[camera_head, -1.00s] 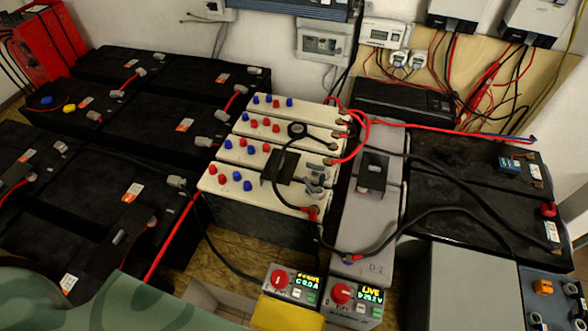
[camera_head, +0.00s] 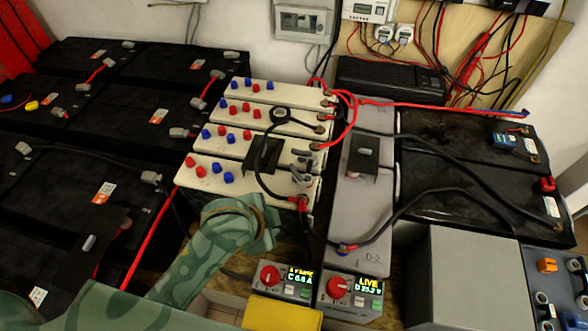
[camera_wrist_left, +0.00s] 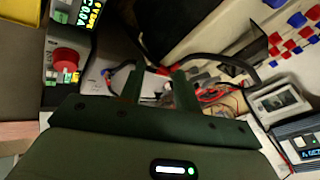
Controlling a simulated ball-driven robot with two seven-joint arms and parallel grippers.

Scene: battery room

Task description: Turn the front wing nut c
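Several cream batteries (camera_head: 176,178) with red and blue caps stand side by side in the head view. Small grey wing-nut-like fittings (camera_head: 302,165) sit near the right end of the front ones; I cannot tell which is wing nut c. My green left arm reaches in from the lower left, its wrist in front of the front cream battery; its fingers are not clear there. In the left wrist view my left gripper (camera_wrist_left: 158,76) has its two dark fingers apart. Blurred grey fittings and cables show beyond and between them; I see nothing clearly held. My right gripper is not in view.
A black cable (camera_head: 262,182) loops over the cream batteries. Two meters with red knobs (camera_head: 270,277) (camera_head: 337,288) stand in front. A grey battery (camera_head: 350,215) stands to the right, black batteries (camera_head: 145,105) to the left. A yellow block (camera_head: 282,313) lies low in front.

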